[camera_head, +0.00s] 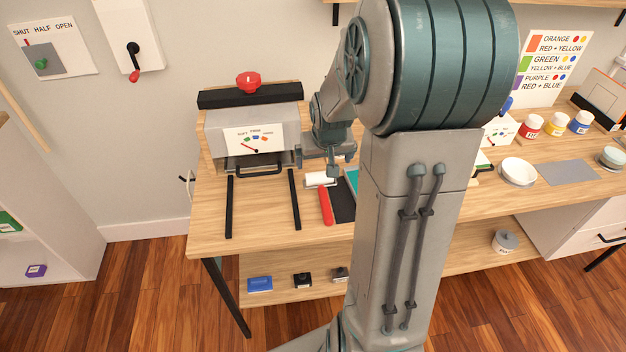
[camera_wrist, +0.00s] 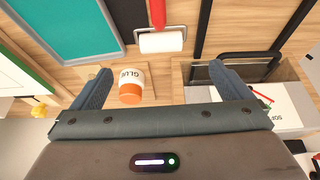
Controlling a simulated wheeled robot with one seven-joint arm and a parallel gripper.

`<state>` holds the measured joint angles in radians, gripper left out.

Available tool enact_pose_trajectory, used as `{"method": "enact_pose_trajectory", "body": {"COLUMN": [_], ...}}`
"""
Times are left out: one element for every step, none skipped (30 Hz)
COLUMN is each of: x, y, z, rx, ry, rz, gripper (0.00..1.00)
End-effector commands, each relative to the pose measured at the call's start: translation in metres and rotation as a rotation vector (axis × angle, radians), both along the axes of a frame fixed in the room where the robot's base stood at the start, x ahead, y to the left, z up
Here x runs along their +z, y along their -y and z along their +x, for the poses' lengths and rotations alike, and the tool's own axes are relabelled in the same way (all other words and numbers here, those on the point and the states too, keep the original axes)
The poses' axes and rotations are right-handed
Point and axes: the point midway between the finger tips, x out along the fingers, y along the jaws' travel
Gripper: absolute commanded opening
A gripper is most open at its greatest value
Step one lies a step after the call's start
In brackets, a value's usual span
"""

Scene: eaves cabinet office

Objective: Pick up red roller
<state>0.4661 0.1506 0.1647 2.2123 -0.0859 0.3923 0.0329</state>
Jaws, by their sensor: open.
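The red roller has a red handle (camera_head: 326,205) and a white cylinder. It lies on the wooden table, with the white cylinder at the back end. In the wrist view its white cylinder (camera_wrist: 161,41) and the end of its handle (camera_wrist: 157,13) show at the top middle, beyond my fingertips. My gripper (camera_wrist: 161,70) is open, with nothing between its fingers touching them. In the head view my gripper (camera_head: 332,168) is above the table by the roller's white end, partly hidden by my arm.
An orange-and-white glue container (camera_wrist: 131,87) shows between my fingers in the wrist view. A grey press-like box (camera_head: 252,130) stands left, with black rails in front. A dark plate (camera_head: 342,202) lies beside the handle. Paint jars (camera_head: 556,124) and a white bowl (camera_head: 517,171) are at right.

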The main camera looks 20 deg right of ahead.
Motion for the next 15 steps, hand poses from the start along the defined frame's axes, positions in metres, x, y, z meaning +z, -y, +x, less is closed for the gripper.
{"method": "enact_pose_trajectory", "body": {"x": [-0.005,-0.007,-0.01,-0.013,-0.016,-0.021,-0.026,-0.031,-0.037,-0.042,-0.047,-0.053,-0.057,-0.062,-0.067], "y": [0.003,0.004,0.005,0.006,0.006,0.006,0.007,0.007,0.007,0.008,0.009,0.01,0.01,0.01,0.011], "z": [0.003,0.004,0.006,0.007,0.008,0.01,0.012,0.013,0.016,0.018,0.02,0.022,0.024,0.025,0.028], "rx": [-0.005,-0.006,-0.006,-0.007,-0.006,-0.006,-0.005,-0.005,-0.004,-0.004,-0.004,-0.004,-0.005,-0.004,-0.003], "ry": [0.001,0.003,0.004,0.003,0.002,0.002,0.002,0.0,0.0,0.0,0.0,0.0,0.0,0.0,0.002], "rz": [0.002,0.002,0.003,0.003,0.003,0.004,0.004,0.004,0.005,0.005,0.005,0.004,0.004,0.004,0.004], "gripper": [0.98,0.98,0.98,0.98,0.98,0.98,0.98,0.98,0.98,0.98,0.98,0.98,0.98,0.98,0.98]}}
